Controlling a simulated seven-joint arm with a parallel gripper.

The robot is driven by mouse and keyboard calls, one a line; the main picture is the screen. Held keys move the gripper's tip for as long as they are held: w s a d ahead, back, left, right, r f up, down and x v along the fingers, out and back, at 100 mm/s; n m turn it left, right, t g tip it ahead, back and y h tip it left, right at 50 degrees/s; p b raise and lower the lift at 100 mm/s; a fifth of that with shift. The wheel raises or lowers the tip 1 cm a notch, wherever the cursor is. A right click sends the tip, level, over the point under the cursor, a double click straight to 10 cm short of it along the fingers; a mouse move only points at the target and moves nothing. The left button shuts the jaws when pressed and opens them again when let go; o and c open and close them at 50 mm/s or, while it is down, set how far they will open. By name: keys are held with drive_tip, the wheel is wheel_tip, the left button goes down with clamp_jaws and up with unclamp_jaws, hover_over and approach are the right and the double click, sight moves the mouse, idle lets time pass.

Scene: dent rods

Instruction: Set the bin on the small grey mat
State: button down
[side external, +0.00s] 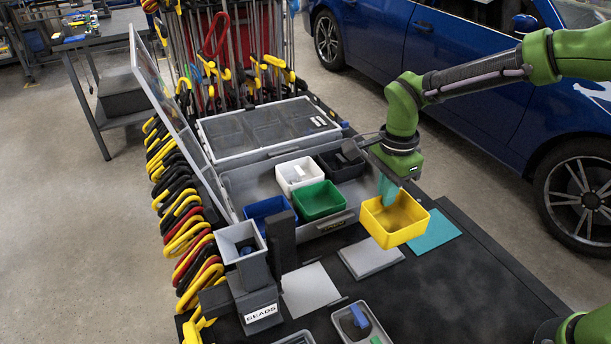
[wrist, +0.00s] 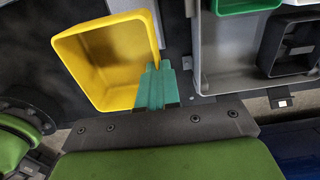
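The yellow bin (side external: 408,232) hangs from my gripper (side external: 388,188), upright and seemingly a little above the bench, partly in front of a teal mat (side external: 436,232). In the wrist view the bin (wrist: 103,62) looks empty, and the teal fingers of my gripper (wrist: 156,82) are shut on one of its walls. A small grey slab-like mat (side external: 370,257) lies just left of the bin on the dark bench and looks bare. A flat, lighter grey sheet (side external: 309,290) lies further left; I cannot tell which one the task names.
An open grey case (side external: 252,184) behind holds white (side external: 299,174), green (side external: 320,201), blue (side external: 266,210) and black bins. A hopper over a box marked BEADS (side external: 260,310) stands at left. Small trays (side external: 361,325) sit in front. The dark bench at right (side external: 470,285) is clear.

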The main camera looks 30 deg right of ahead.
sight(382, 210)
drive_tip(key=f, duration=0.5)
drive_tip(key=shift+a, duration=0.25)
drive_tip(key=a, duration=1.7)
drive_tip(key=shift+a+f, duration=0.15)
drive_tip(key=shift+f, duration=0.75)
drive_tip(key=shift+a+f, duration=0.15)
drive_tip(key=shift+f, duration=0.7)
drive_tip(key=shift+f, duration=0.2)
drive_tip(key=c, duration=1.4)
unclamp_jaws()
drive_tip(key=shift+o, duration=0.2)
